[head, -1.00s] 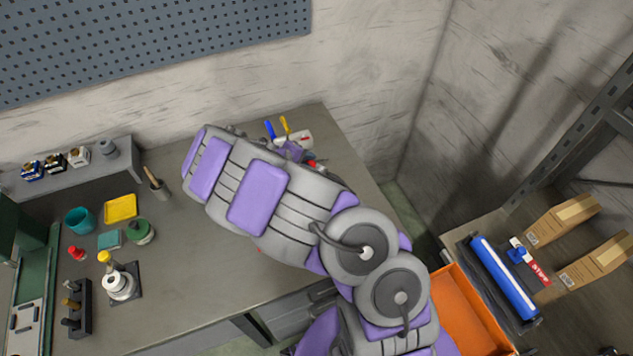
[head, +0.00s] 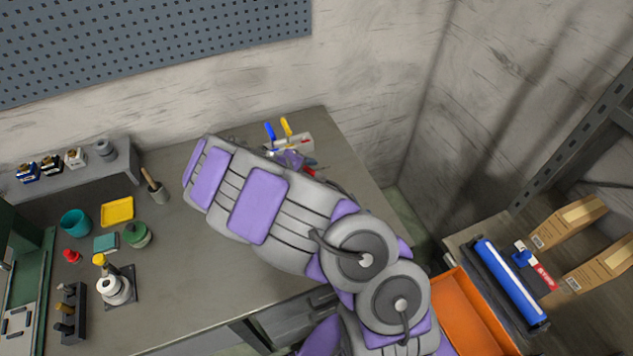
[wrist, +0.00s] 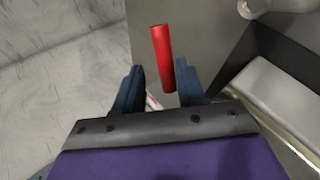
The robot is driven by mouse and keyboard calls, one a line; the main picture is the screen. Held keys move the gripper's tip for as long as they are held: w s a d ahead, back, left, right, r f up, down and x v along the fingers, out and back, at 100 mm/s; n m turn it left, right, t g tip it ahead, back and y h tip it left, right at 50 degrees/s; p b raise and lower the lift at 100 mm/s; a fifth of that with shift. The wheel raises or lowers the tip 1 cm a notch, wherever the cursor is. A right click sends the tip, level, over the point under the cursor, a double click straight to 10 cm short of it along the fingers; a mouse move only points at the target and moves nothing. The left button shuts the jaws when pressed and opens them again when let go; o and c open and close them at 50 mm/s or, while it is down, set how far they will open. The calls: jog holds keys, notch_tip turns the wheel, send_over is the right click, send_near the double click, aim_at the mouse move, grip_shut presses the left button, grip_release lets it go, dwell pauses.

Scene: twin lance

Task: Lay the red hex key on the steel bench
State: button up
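A red rod-shaped piece (wrist: 162,58), which looks like the red hex key's handle, shows in the wrist view just beyond and between my fingertips. Its lower end is close to the right finger; I cannot tell whether they touch. My gripper (wrist: 158,90) has its two dark blue fingers apart, with a gap wider than the rod. In the head view a small bit of red (head: 310,173) shows beside my purple wrist; my arm hides most of that area. The steel bench (head: 200,270) is the wide grey top beneath my arm.
A pale holder (head: 295,144) with a blue and a yellow handle stands by the bench's back right. Cups, a yellow tray (head: 117,211) and small parts crowd the left. Bare bench lies front and centre. An orange bin (head: 470,315) is at right.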

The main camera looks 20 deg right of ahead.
jog(key=shift+a, duration=0.1)
jog(key=shift+p+v, duration=1.55)
jog(key=shift+v, duration=2.4)
jog(key=shift+r, duration=0.1)
notch_tip(320, 180, up, 8)
jog(key=a+p, duration=0.2)
jog(key=p, duration=0.1)
jog(key=shift+s+p, duration=0.3)
jog(key=shift+s, duration=0.15)
